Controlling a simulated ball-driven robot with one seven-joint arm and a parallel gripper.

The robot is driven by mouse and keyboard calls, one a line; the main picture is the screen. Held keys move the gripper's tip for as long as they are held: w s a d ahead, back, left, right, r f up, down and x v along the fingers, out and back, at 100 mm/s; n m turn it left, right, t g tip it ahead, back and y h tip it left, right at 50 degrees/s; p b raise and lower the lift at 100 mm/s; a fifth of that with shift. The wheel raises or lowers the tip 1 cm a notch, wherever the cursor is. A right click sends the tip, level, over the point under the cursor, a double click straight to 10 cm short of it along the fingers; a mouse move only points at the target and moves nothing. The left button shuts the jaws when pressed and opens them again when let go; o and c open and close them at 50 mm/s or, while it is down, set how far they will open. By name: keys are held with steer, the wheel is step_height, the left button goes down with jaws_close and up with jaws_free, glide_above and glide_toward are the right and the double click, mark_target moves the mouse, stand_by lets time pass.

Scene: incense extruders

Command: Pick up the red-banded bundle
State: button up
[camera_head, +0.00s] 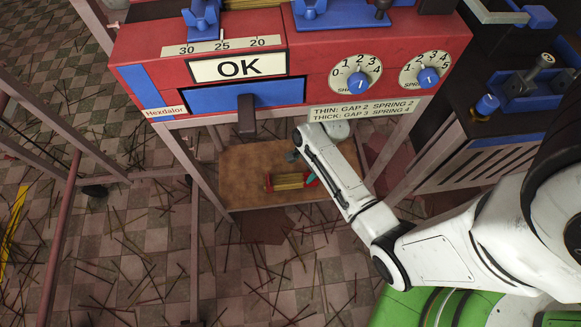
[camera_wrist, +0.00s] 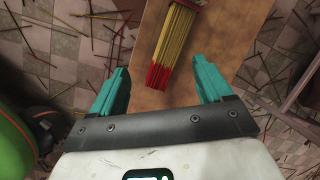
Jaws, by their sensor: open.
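The red-banded bundle (camera_wrist: 177,42) is a set of yellow sticks with red ends and a red band near the top edge of the wrist view. It lies on a brown board (camera_wrist: 240,33). In the head view the bundle (camera_head: 289,181) lies crosswise on the board (camera_head: 240,160) under the red machine. My gripper (camera_wrist: 158,80) is open, its two teal fingers apart on either side of the bundle's near red ends in the wrist view. The fingers do not touch it. In the head view my arm hides part of the board, and the fingers are hard to make out.
The red machine (camera_head: 130,62), with an OK display and two dials, stands above the board on metal legs (camera_head: 194,240). A dark machine with blue parts (camera_head: 500,110) stands at the right. Loose sticks litter the checkered floor (camera_head: 110,240).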

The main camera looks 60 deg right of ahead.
mark_target(291, 179)
steer(key=f+m, duration=0.1)
steer(key=m, duration=0.1)
steer(key=w+d+f+m, duration=0.1)
steer(key=d+f+m, duration=0.1)
steer(key=f+m, duration=0.1)
steer(key=shift+w+d+m+t+y+b, duration=0.1)
steer(key=shift+w+m+t+y+b, duration=0.2)
steer(key=shift+t+b, duration=0.1)
steer(key=shift+w+f+m, duration=0.15)
steer(key=shift+f+m, duration=0.15)
steer(key=shift+f, duration=0.05)
steer(key=b+x, duration=0.3)
steer(key=x, duration=0.2)
steer(key=b+x, duration=0.3)
steer(key=x, duration=0.2)
steer(key=shift+f+b, duration=0.15)
steer(key=shift+b, duration=0.25)
steer(key=shift+c, duration=0.4)
steer(key=c, duration=1)
steer(key=shift+c, duration=0.5)
